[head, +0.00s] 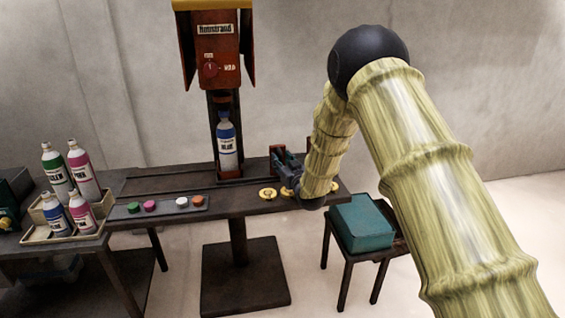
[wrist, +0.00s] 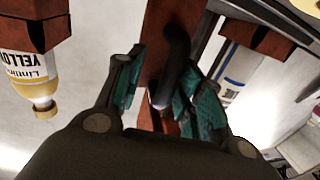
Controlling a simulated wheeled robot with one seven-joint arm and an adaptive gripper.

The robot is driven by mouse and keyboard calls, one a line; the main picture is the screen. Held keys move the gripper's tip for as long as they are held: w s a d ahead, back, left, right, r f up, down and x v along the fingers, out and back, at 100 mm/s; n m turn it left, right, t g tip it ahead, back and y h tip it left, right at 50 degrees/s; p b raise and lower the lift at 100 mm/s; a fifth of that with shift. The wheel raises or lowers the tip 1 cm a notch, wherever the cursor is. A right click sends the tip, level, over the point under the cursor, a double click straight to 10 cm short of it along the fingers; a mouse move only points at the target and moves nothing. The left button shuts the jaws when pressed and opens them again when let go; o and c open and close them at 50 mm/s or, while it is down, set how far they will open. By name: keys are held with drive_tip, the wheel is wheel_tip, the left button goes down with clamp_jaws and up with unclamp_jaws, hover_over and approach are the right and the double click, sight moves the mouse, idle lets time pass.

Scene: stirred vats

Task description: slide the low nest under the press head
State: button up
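My gripper (head: 290,178) is at the right part of the press table, to the right of the press. In the wrist view my gripper (wrist: 163,72) has its two teal fingers apart, with a dark upright handle (wrist: 178,55) between them. The handle is on a red-brown piece (wrist: 160,30), perhaps part of the low nest; I cannot see a clear grip on it. My arm and gripper hide much of the table's right end.
A yellow-labelled bottle (wrist: 32,80) shows at the wrist view's left. A tray with coloured caps (head: 160,207) lies on the table's left half. Several bottles (head: 75,185) stand in a crate at far left. A teal box (head: 360,222) is on a stool at right.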

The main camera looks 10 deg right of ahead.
drive_tip(key=shift+s+a+f, duration=0.1)
drive_tip(key=shift+s, duration=0.1)
drive_tip(key=v, duration=1.1)
drive_tip(key=shift+s+d, duration=0.3)
drive_tip(key=s+d+f+m+g+h+p, duration=0.25)
drive_tip(key=s+f+g, duration=0.65)
drive_tip(key=s+f, duration=1.65)
drive_tip(key=s+d+f+g+p, duration=0.1)
drive_tip(key=s+f+g, duration=0.1)
drive_tip(key=s, duration=0.8)
drive_tip(key=s+f+g+h, duration=0.1)
drive_tip(key=s+f+g, duration=0.2)
drive_tip(key=s, duration=0.7)
drive_tip(key=s+d+f+g+p, duration=0.1)
drive_tip(key=s+f+g, duration=0.2)
drive_tip(key=s, duration=0.8)
drive_tip(key=shift+d+f+g+p, duration=0.25)
drive_tip(key=shift+d+g+p, duration=0.05)
drive_tip(key=shift+d+p, duration=0.05)
